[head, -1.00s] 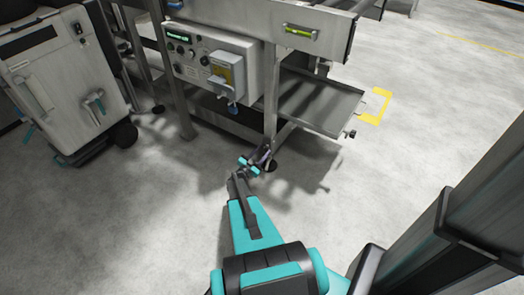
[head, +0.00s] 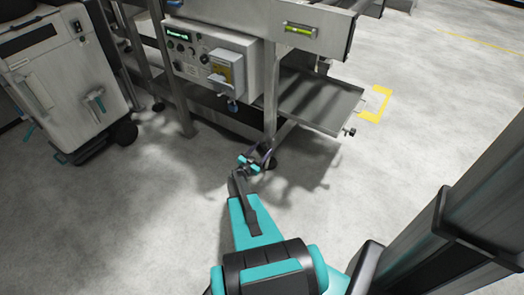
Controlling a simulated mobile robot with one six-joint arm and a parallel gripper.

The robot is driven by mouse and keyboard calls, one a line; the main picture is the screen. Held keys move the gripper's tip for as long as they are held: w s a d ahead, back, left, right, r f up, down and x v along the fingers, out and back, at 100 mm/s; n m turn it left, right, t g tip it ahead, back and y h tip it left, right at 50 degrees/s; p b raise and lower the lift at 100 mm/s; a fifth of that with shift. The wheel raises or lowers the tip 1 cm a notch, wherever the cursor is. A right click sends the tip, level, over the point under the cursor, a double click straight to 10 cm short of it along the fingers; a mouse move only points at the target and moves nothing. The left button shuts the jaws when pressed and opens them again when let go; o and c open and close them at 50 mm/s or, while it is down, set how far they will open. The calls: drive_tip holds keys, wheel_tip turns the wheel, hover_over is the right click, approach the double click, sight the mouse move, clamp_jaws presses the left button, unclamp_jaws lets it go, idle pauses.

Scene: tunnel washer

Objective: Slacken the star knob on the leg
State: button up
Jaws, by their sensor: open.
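The steel leg (head: 270,115) stands at the near corner of the machine frame and ends in a dark round foot (head: 271,165) on the floor. My gripper (head: 262,153), dark with teal parts, is low at the leg's bottom end, just above the foot. Its jaws are open and point toward the leg. The star knob on the leg cannot be made out; my gripper covers that part of the leg. I cannot tell whether the fingers touch the knob.
A control box (head: 212,62) hangs left of the leg. A low steel tray (head: 345,112) with a small dark knob (head: 349,132) at its corner juts out right. A grey wheeled cabinet (head: 65,85) stands at left. The floor in front is clear.

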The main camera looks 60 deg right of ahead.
drive_tip(key=a+p, duration=0.1)
drive_tip(key=a, duration=1.2)
drive_tip(key=shift+a, duration=0.4)
drive_tip(key=shift+w, duration=0.1)
